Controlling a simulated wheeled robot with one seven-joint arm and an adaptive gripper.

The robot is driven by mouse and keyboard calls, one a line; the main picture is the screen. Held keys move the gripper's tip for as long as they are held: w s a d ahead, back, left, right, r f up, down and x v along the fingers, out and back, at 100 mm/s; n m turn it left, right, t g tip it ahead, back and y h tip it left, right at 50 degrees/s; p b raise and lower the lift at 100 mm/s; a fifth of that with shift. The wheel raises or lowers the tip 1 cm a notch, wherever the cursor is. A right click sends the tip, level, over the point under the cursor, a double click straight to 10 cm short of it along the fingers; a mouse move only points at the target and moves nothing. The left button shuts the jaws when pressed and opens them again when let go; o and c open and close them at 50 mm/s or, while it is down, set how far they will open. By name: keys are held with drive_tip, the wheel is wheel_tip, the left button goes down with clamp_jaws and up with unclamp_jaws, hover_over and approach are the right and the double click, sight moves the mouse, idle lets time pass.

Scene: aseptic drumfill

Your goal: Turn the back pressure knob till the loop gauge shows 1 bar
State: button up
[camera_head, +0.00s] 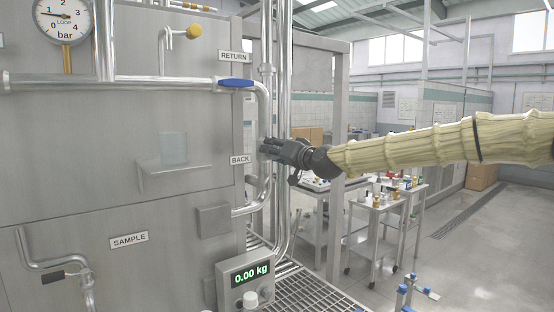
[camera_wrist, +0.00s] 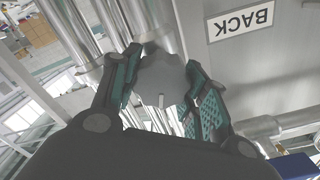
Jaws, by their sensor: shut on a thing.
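The round white loop gauge (camera_head: 63,18) is at the top left of the head view, its top edge cut off. Its needle points left, close to the 1 mark. The back pressure knob (camera_wrist: 162,82) is a grey lobed knob with a pale line on its face. It sits between the two green-padded fingers of my gripper (camera_wrist: 158,92) in the wrist view. In the head view my gripper (camera_head: 268,148) is at the pipe just right of the BACK label (camera_head: 240,160) and covers the knob. The gripper is shut on the knob.
Vertical steel pipes (camera_head: 284,80) run close beside my gripper. A blue-handled valve (camera_head: 235,83) is above, under the RETURN label. A scale display (camera_head: 248,275) reading 0.00 kg is below. Carts (camera_head: 380,207) with small items stand behind, under my arm.

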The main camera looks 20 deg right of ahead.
drive_tip(key=shift+d+m, duration=0.15)
drive_tip(key=shift+m, duration=0.35)
drive_tip(key=o, duration=1)
drive_tip(key=shift+d, duration=0.15)
drive_tip(key=shift+o, duration=0.2)
drive_tip(key=v, duration=1.2)
